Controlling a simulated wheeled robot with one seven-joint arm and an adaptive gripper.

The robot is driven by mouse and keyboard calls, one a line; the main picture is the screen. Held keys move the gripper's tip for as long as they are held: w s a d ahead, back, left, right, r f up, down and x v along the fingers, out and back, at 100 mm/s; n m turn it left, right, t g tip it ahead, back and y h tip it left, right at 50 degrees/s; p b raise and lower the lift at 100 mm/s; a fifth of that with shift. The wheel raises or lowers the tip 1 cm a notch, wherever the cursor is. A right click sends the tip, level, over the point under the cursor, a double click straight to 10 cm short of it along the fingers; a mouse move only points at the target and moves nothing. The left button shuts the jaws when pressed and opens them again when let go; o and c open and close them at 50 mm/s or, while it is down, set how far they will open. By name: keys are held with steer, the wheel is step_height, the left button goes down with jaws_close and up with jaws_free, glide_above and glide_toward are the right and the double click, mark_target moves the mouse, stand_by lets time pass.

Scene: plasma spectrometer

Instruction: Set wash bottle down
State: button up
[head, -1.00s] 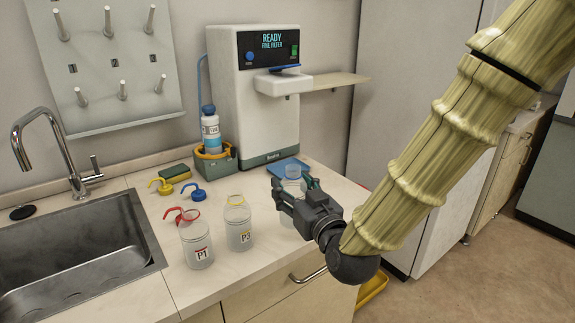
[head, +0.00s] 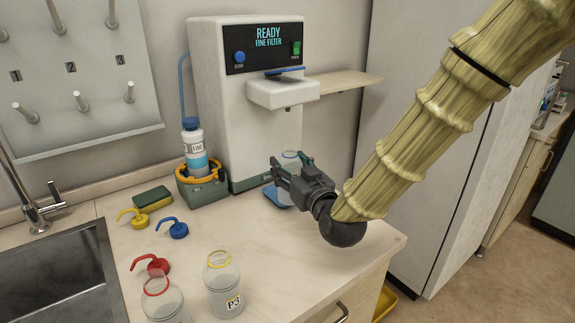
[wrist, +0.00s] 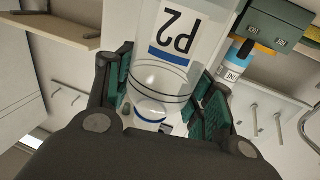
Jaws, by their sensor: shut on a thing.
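The clear wash bottle P2 (wrist: 176,48) has a blue stripe and stands between my gripper's green-padded fingers in the wrist view. In the head view, the bottle (head: 291,157) is upright and uncapped, partly hidden by my gripper (head: 284,181), which is shut on it.
Bottle P3 (head: 224,290) and bottle P1 (head: 164,301) stand uncapped at the counter's front. Red (head: 152,265), blue (head: 178,230) and yellow (head: 138,221) caps lie nearby. A labelled bottle (head: 194,148) sits in a holder left of the dispenser. The counter's middle is clear.

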steer(key=shift+w+a+f+p, duration=0.15)
steer(key=shift+w+f, duration=0.55)
steer(key=shift+w, duration=0.8)
steer(key=shift+w+a+f+p, duration=0.15)
steer(key=shift+w+f, duration=0.55)
steer(key=shift+w, duration=0.85)
steer(key=shift+w+f+p, duration=0.25)
steer(key=shift+w+f, duration=0.45)
steer(key=shift+w, duration=0.8)
steer(key=shift+f, duration=0.15)
steer(key=o, duration=1.2)
steer(key=shift+s+d+r, duration=0.1)
steer(key=shift+r, duration=0.1)
steer(key=b+v, duration=0.1)
steer(key=v, duration=1.1)
